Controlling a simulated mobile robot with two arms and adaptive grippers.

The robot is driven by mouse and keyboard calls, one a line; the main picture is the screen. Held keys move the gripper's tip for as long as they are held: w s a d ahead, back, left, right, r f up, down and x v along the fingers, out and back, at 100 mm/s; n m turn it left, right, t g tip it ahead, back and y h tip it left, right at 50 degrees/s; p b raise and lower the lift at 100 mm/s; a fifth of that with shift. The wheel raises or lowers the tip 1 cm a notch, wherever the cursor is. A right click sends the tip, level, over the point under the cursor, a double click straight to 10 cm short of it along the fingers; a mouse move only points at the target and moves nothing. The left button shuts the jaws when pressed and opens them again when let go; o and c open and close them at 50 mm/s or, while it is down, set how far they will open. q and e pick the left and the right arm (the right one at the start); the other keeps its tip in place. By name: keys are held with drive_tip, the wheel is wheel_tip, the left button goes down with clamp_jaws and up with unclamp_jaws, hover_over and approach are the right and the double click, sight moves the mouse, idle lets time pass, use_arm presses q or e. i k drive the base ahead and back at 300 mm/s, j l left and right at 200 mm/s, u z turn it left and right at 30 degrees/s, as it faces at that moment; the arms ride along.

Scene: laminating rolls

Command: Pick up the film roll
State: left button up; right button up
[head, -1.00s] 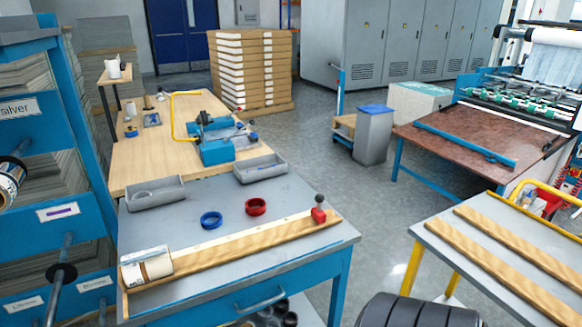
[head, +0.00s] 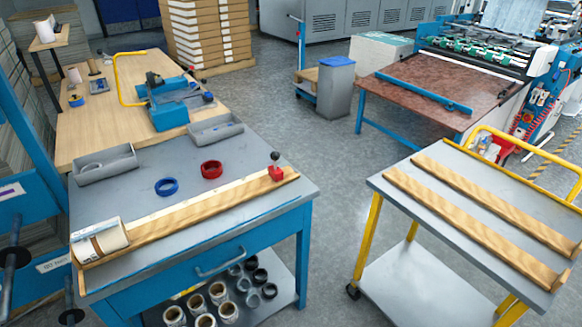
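A white film roll (head: 110,236) with a brown band near its end lies on its side at the left end of the blue-framed workbench (head: 230,165). It rests by the wooden rail (head: 185,218) along the bench's front edge. Neither of my grippers shows in the head view.
A red stop (head: 276,172) sits at the rail's right end. A blue ring (head: 167,187), a red ring (head: 211,169) and grey trays (head: 105,165) are on the bench. Several rolls stand on the lower shelf (head: 287,298). A yellow-framed cart (head: 440,190) stands right, with floor between.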

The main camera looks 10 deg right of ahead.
sight(91, 244)
drive_tip(key=z, duration=0.35)
drive_tip(key=u, duration=1.25)
